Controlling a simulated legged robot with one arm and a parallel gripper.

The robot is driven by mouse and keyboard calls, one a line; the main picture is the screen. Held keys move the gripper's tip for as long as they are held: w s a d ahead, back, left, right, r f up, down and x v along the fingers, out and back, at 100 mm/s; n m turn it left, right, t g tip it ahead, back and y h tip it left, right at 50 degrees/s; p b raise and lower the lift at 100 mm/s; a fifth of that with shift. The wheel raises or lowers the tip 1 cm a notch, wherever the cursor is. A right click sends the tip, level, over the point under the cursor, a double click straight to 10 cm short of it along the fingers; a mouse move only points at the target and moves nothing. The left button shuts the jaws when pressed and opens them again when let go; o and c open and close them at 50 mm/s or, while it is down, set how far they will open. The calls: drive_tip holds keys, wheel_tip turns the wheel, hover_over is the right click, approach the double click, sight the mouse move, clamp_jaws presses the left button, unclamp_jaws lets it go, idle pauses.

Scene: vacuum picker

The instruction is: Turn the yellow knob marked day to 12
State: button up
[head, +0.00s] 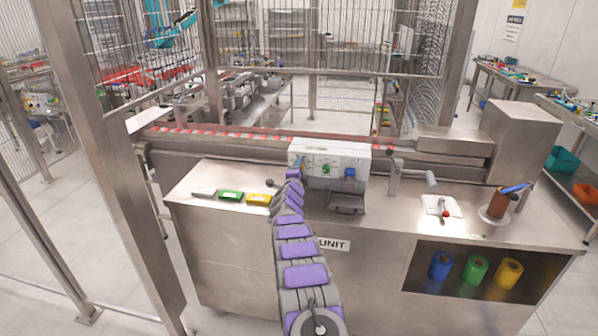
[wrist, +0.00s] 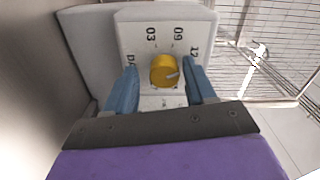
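The yellow knob (wrist: 163,71) sits on the white face of a control box (head: 330,153). In the wrist view its pale pointer mark points right and slightly up. Printed numbers show around it, with 03 and 09 above and 12 at the upper right. My gripper (wrist: 161,82) is open, with one blue finger on each side of the knob. A gap shows at the left finger and a narrower one at the right; contact on the right is unclear. In the head view my gripper (head: 297,169) covers most of the yellow knob.
A green knob (head: 326,169) and a blue knob (head: 350,173) sit to the right on the same box. Green (head: 231,196) and yellow (head: 258,199) blocks lie on the steel counter (head: 220,225) at left. A spool holder (head: 497,207) stands at right.

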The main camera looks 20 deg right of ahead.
drive_tip(key=shift+r, duration=0.15)
drive_tip(key=shift+s+a, duration=0.1)
drive_tip(key=shift+p+v, duration=0.75)
drive_tip(key=shift+v, duration=7.8)
